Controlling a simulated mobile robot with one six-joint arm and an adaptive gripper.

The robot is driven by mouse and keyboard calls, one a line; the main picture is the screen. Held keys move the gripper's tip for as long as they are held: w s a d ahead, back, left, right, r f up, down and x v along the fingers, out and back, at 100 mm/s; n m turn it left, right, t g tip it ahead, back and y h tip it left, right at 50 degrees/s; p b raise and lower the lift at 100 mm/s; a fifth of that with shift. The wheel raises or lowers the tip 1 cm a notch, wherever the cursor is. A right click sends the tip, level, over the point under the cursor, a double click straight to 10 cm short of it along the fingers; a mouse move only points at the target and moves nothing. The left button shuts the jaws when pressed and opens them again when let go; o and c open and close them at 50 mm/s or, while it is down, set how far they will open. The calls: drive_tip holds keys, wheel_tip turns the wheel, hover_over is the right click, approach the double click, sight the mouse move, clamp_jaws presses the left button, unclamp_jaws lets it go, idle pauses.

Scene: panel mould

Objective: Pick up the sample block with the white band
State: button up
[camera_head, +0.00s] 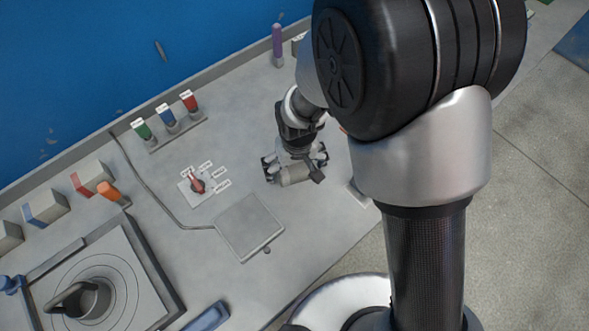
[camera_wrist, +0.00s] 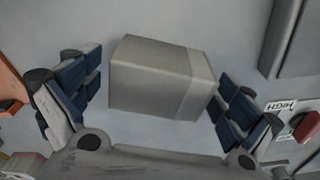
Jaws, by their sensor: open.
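The sample block with the white band (camera_wrist: 150,78) is a grey block in the middle of the wrist view. A paler band (camera_wrist: 197,92) runs across it near its right end. My gripper (camera_wrist: 156,86) is open, with its blue-padded fingers on either side of the block. A gap shows on the left; the right fingers are very close, and I cannot tell if they touch. In the head view the block (camera_head: 296,176) is partly hidden by my gripper (camera_head: 293,170), low over the bench.
Blocks with red (camera_head: 92,176) and blue (camera_head: 45,207) bands stand at the left. A red knob (camera_head: 196,184) with labels and a flat square plate (camera_head: 249,227) lie left of my gripper. Coloured switches (camera_head: 170,122) and a purple cylinder (camera_head: 277,42) stand at the back.

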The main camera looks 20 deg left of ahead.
drive_tip(key=shift+f, duration=0.35)
drive_tip(key=shift+r, duration=0.1)
drive_tip(key=shift+c, duration=0.5)
drive_tip(key=c, duration=1.3)
drive_tip(key=shift+r, duration=0.1)
